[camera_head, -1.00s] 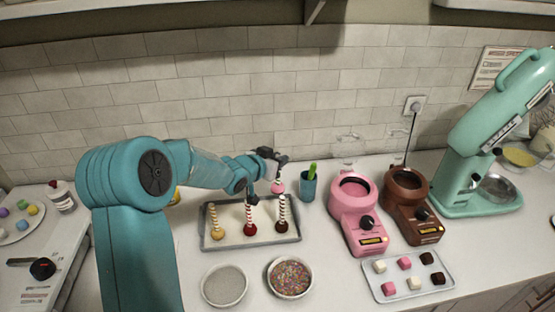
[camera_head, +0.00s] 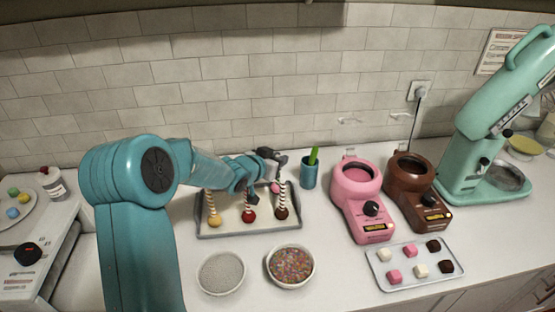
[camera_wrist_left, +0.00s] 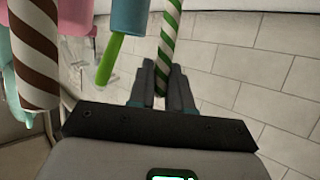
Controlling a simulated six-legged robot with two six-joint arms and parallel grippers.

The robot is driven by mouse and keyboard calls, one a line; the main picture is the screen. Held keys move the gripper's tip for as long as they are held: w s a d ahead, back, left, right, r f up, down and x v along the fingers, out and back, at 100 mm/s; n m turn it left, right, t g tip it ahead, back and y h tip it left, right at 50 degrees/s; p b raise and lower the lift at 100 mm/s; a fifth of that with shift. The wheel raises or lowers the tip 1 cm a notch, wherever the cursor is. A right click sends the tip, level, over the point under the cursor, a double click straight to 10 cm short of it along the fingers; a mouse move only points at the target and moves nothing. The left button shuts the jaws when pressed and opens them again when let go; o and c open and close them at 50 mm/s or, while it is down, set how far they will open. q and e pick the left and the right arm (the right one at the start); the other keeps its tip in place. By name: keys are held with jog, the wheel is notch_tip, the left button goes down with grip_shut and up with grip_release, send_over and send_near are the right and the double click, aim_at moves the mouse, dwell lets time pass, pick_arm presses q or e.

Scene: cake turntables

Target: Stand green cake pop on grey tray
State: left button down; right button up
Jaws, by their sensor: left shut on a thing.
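My left gripper (camera_head: 277,160) is shut on the stick of the green cake pop. In the left wrist view the green-and-white striped stick (camera_wrist_left: 170,45) runs between the fingers (camera_wrist_left: 161,84). In the head view a pink ball (camera_head: 275,188) hangs below the gripper, head down. It shows over the back right part of the grey tray (camera_head: 250,232); I cannot tell whether it touches the tray. A yellow pop (camera_head: 214,221), a red pop (camera_head: 248,215) and a brown pop (camera_head: 282,213) stand on the tray, sticks up. My right gripper is not in view.
A teal cup (camera_head: 308,178) with a green tool stands right of the tray. Pink (camera_head: 371,237) and brown (camera_head: 430,218) melting pots are further right. A sprinkle bowl (camera_head: 291,268) and a pale bowl (camera_head: 221,273) sit in front. A cube tray (camera_head: 405,283) lies front right.

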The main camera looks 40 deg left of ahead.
pick_arm(q)
jog(key=shift+s+d+f+b, duration=0.1)
jog(key=shift+s+f+b, duration=0.05)
jog(key=shift+f+b, duration=0.55)
jog(key=shift+r, duration=0.15)
jog(key=c, duration=1)
grip_release()
